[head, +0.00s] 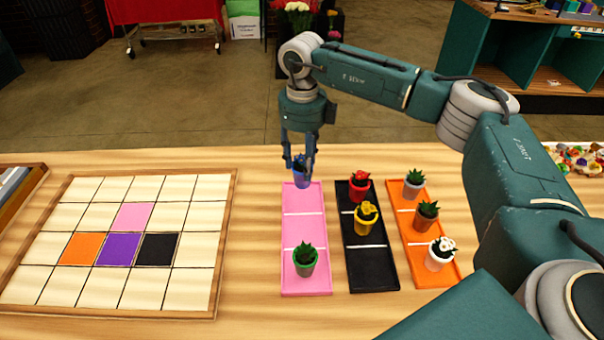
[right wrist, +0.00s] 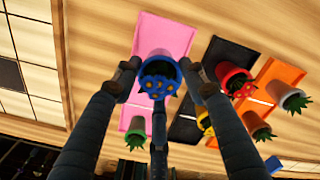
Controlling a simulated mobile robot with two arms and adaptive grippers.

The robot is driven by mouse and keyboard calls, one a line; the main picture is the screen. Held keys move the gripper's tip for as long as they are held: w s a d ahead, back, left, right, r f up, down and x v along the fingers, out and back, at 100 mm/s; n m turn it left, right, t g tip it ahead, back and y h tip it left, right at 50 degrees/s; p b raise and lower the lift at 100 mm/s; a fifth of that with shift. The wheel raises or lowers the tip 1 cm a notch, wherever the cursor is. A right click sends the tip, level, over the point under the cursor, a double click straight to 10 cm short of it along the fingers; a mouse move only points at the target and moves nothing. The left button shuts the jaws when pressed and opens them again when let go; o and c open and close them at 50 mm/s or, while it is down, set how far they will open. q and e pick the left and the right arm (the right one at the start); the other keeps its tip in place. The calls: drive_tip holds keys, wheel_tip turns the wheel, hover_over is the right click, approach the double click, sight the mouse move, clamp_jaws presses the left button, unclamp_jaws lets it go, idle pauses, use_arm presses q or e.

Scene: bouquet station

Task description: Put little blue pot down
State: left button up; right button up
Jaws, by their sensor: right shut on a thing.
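The little blue pot (head: 302,181) with a dark plant and blue flowers is in my right gripper (head: 299,160), at the far end of the pink tray (head: 303,230). In the right wrist view the fingers (right wrist: 160,85) close around the pot (right wrist: 160,68), over the pink tray (right wrist: 166,32). I cannot tell whether its base touches the tray. The tray's middle section is empty. A green pot (head: 305,262) stands in its near section. My left gripper is not in view.
A black tray (head: 372,270) holds a red pot (head: 359,189) and a yellow pot (head: 366,220); its near section is empty. An orange tray (head: 400,227) holds a grey-blue, a brown and a white pot. A grid board (head: 228,235) with coloured squares lies left.

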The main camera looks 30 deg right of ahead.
drive_tip(key=shift+f, duration=0.7)
wheel_tip(320, 180, down, 4)
drive_tip(key=shift+f+p, duration=0.2)
drive_tip(key=shift+p, duration=0.4)
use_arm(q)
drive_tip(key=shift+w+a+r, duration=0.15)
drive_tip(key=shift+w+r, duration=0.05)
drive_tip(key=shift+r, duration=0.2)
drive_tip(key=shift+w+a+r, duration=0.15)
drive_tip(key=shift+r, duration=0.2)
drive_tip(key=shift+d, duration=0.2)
use_arm(e)
drive_tip(key=shift+f, duration=0.1)
drive_tip(key=o, duration=1.5)
drive_tip(key=shift+c, duration=0.2)
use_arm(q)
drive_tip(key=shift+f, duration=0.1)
